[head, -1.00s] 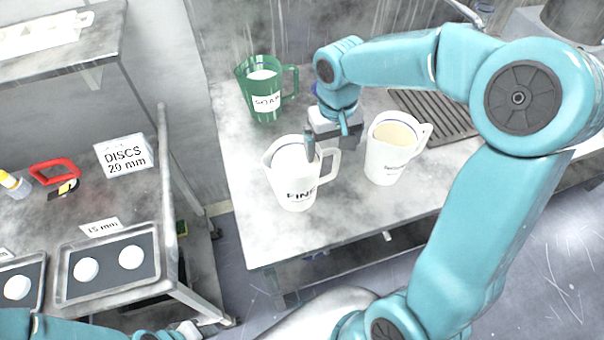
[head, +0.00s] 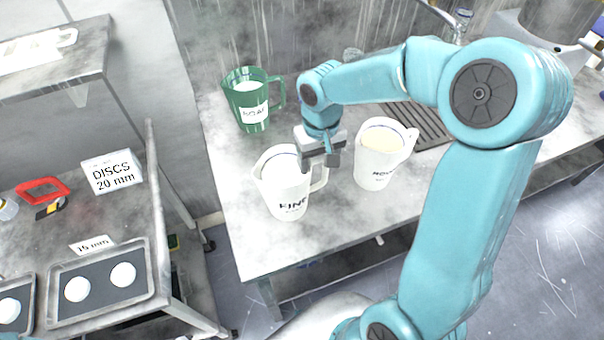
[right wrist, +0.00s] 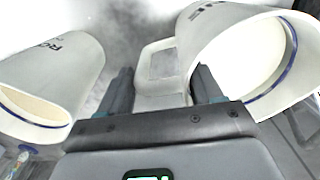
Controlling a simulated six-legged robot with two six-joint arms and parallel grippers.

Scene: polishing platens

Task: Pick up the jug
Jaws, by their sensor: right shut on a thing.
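The white jug marked FINE (head: 283,196) stands upright on the metal bench (head: 258,250), its handle toward the right. Its pale contents show in the right wrist view (right wrist: 245,60). My right gripper (head: 319,163) is at this jug's handle (right wrist: 160,68), with one finger on each side of it in the right wrist view, shut on it. A second white jug, its label starting with RO (head: 375,165), stands just right of the gripper with cream contents. A green jug marked SOAP (head: 250,114) stands behind. My left gripper is out of view.
A ribbed drain area (head: 420,122) and tap (head: 460,25) are behind the second jug. At left, a separate bench holds a DISCS 20 mm box (head: 112,173), a red-handled tool (head: 42,190) and trays of white discs (head: 100,285). The bench front is clear.

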